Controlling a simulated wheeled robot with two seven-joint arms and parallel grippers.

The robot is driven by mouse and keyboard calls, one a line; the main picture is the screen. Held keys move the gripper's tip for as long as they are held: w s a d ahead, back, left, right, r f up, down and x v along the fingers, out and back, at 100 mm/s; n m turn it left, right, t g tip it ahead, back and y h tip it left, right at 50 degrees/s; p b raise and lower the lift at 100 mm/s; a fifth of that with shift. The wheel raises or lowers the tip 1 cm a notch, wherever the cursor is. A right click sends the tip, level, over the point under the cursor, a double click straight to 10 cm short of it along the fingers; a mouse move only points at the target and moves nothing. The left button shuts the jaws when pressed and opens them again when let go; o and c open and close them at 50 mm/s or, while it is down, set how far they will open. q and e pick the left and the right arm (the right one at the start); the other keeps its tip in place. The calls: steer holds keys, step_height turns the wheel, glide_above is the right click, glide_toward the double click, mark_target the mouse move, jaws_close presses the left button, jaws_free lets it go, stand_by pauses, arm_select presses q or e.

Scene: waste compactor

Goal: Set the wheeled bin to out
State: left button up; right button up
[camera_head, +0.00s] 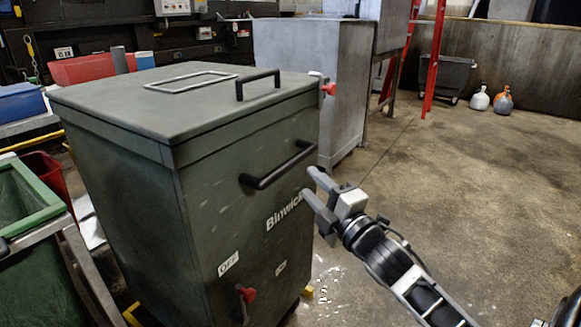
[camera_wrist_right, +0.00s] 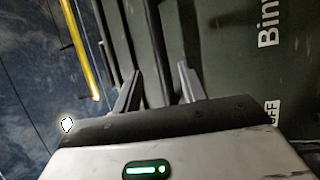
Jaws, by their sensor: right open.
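The wheeled bin (camera_head: 150,190) is a large dark green box with a closed flat lid (camera_head: 170,105), standing upright at the left. A black bar handle (camera_head: 275,167) sits across its front face, above white lettering. My right gripper (camera_head: 311,184) is open, just in front of the handle's right end. In the right wrist view, its fingers (camera_wrist_right: 160,78) point at the green face (camera_wrist_right: 225,60), with a dark bar (camera_wrist_right: 155,45) between and beyond them. I cannot tell whether they touch it. My left gripper is not in view.
A grey metal cabinet (camera_head: 300,60) stands behind the bin, with a red frame (camera_head: 434,60) to its right. A green-rimmed container (camera_head: 30,225) is close on the left. A dark bin (camera_head: 455,75) and two bottles stand by the back wall. The concrete floor (camera_head: 480,190) at right is clear.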

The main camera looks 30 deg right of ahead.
mark_target(291, 165)
steer(key=w, duration=0.2)
steer(key=w+r, duration=0.1)
steer(key=w, duration=0.2)
steer(key=w+b, duration=0.1)
steer(key=w, duration=0.2)
steer(key=shift+w+r, duration=0.25)
jaws_close()
